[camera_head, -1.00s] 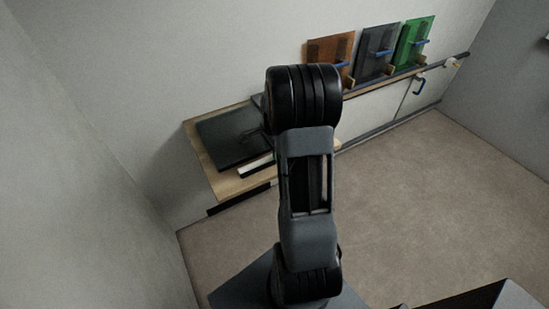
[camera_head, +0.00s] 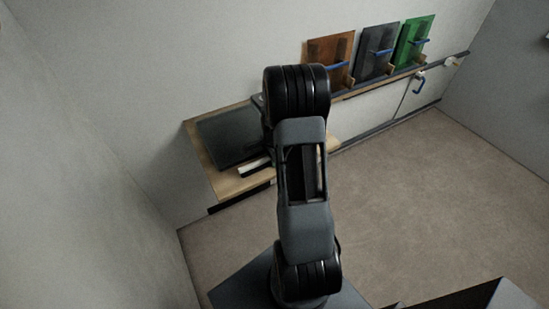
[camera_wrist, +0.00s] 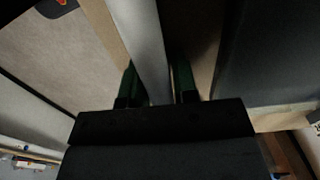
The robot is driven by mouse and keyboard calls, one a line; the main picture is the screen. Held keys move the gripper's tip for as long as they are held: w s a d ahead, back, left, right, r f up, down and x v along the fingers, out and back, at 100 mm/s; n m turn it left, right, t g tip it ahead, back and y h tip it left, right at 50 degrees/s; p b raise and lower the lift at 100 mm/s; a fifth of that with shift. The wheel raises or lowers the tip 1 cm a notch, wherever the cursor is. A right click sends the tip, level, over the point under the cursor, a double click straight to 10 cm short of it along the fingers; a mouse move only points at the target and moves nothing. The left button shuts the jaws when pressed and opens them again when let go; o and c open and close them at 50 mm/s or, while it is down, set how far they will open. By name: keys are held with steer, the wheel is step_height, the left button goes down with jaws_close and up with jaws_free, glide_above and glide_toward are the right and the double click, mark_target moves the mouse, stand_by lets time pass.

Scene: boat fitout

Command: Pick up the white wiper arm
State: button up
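A long, pale white-grey bar, which looks like the white wiper arm (camera_wrist: 147,45), runs down the wrist view between my gripper's two green-tinted fingers. My gripper (camera_wrist: 158,82) is open, with one finger on each side of the bar and a visible gap. I cannot tell whether either finger touches it. In the head view the bar shows as a short white strip (camera_head: 254,164) at the front of the wooden shelf, partly covered by my arm. My gripper is hidden behind my arm there.
A dark flat panel (camera_head: 228,137) lies on the wooden shelf (camera_head: 228,186) beside the bar. Orange (camera_head: 327,62), grey (camera_head: 375,52) and green (camera_head: 413,45) panels with blue handles stand along the wall ledge. The floor (camera_head: 430,190) at right is clear.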

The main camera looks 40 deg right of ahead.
jaws_close()
